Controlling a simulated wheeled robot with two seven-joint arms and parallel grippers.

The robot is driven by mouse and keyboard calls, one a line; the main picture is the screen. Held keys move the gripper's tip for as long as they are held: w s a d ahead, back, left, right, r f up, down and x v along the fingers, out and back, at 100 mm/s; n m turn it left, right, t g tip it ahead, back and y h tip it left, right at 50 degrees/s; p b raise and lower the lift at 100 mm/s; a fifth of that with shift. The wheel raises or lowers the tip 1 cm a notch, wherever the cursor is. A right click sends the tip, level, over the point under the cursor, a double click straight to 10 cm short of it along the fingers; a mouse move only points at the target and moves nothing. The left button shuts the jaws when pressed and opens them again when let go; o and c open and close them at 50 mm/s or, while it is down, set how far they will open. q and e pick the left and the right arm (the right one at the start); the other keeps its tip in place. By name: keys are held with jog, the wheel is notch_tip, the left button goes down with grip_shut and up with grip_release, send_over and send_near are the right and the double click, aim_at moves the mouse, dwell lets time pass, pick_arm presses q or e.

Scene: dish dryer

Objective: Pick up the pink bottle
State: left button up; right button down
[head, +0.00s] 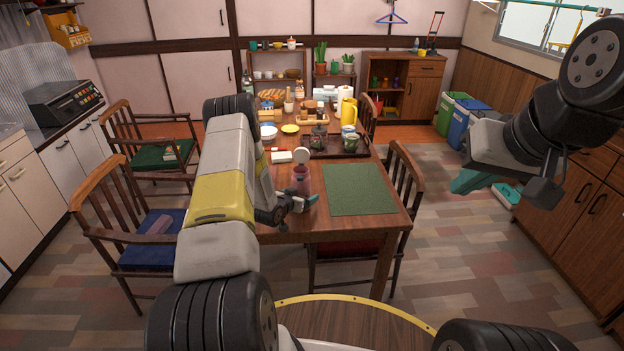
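The pink bottle (302,181) stands upright on the wooden table, near its front left part, with a pale round top. My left gripper (306,201) reaches in from the left, low in front of the bottle in the picture.
A green mat (358,190) lies right of the bottle. Wooden chairs (404,180) flank the table (385,222). My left arm hides part of the table's left side.

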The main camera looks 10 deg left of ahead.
aim_at(298, 188)
pick_arm(q)
jog(key=c, duration=1.9)
jog(key=shift+r, duration=0.1)
jog(key=shift+r, duration=0.2)
jog(key=shift+r, duration=1.65)
jog(key=s+r, duration=0.1)
jog(key=s, duration=1.4)
jog(key=shift+s+a, duration=0.3)
jog(key=shift+s, duration=0.1)
